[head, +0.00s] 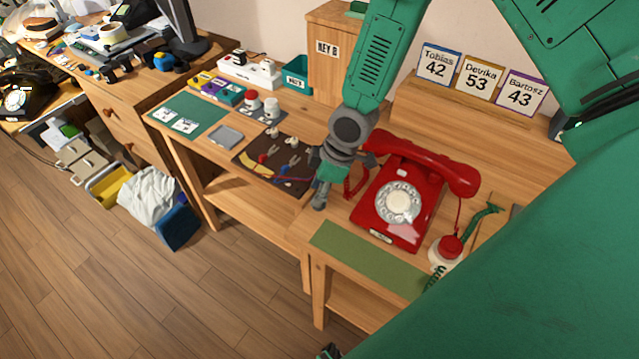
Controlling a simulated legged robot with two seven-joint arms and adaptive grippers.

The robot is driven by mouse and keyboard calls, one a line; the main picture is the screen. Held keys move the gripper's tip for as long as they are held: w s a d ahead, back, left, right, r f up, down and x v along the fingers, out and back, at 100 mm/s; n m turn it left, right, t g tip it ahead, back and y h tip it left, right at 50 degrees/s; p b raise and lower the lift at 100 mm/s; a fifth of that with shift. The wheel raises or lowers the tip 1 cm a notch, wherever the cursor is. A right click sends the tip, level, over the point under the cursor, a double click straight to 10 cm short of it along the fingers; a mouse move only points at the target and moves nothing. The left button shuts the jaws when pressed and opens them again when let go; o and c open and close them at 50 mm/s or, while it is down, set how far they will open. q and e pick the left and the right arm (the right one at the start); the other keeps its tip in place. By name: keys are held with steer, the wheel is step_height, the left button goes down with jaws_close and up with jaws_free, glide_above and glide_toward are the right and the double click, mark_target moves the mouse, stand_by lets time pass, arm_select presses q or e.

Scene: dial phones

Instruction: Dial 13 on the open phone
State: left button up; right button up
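A red rotary phone (419,222) stands on the wooden desk at centre right. Its round pale dial (398,202) faces up and looks uncovered. The red handset (440,165) lies across the top of the phone. My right gripper (325,190) hangs just left of the phone, apart from the dial, near a looped red cord (357,184). Its fingers are small and dark here, and I cannot tell whether they are open or shut. My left gripper is not recognisable in this view. A black phone (14,101) with a dial stands at the far left edge.
A green mat (367,262) lies in front of the phone. A red-topped white container (446,252) stands at its right. A dark tool mat (270,170) lies to its left. Name cards (478,77) with numbers stand behind. My green body part covers the lower right.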

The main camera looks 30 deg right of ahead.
steer(key=v, duration=1.1)
steer(key=shift+r, duration=0.35)
steer(key=shift+d, duration=0.15)
